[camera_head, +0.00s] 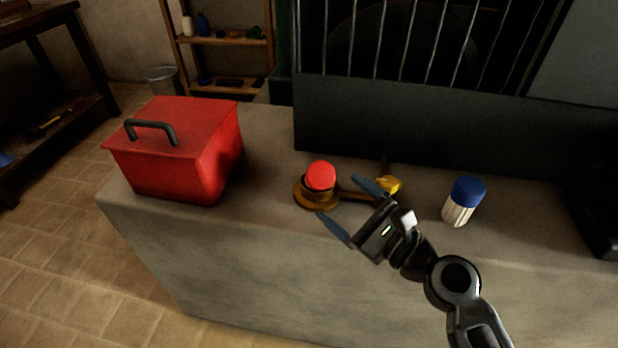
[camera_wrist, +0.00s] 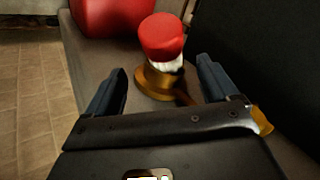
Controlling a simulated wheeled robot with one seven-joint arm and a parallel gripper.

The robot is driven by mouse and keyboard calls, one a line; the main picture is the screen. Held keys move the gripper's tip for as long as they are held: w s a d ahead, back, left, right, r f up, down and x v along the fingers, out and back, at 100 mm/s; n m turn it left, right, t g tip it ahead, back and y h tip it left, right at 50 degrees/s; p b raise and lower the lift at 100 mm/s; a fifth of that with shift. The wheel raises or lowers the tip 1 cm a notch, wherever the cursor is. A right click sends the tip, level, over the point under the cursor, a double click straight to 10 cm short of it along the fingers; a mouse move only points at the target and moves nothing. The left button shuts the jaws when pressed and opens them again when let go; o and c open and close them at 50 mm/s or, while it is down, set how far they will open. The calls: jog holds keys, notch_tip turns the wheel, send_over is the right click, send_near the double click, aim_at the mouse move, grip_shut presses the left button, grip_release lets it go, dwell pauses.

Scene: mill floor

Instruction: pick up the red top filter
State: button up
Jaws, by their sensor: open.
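The red top filter (camera_head: 321,176) stands on or in a round brass-coloured base (camera_head: 306,199) on the grey ledge. In the wrist view its red cap (camera_wrist: 162,37) sits above a pale body, with the brass base (camera_wrist: 148,84) below. I cannot tell how it is joined to the base. My gripper (camera_head: 345,205) is open and empty, to the front right of the filter in the head view. In the wrist view my fingers (camera_wrist: 158,88) are spread to either side of the base, and the filter shows beyond them, apart from both.
A red box with a black handle (camera_head: 172,150) stands left on the ledge (camera_head: 250,240). A blue-capped white filter (camera_head: 464,201) stands right. A yellow-headed item (camera_head: 389,185) lies behind my gripper. A dark barred machine (camera_head: 400,120) rises behind. The ledge between box and base is clear.

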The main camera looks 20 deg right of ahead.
aim_at(318, 176)
jog(key=shift+r+p+x, duration=0.15)
jog(key=shift+x, duration=1.85)
jog(key=shift+r+p+x, duration=0.1)
jog(key=shift+p+x, duration=0.05)
jog(key=shift+x, duration=1.8)
jog(key=shift+d, duration=0.15)
jog(key=shift+c, duration=0.5)
jog(key=shift+r, duration=0.1)
jog(key=c, duration=1.1)
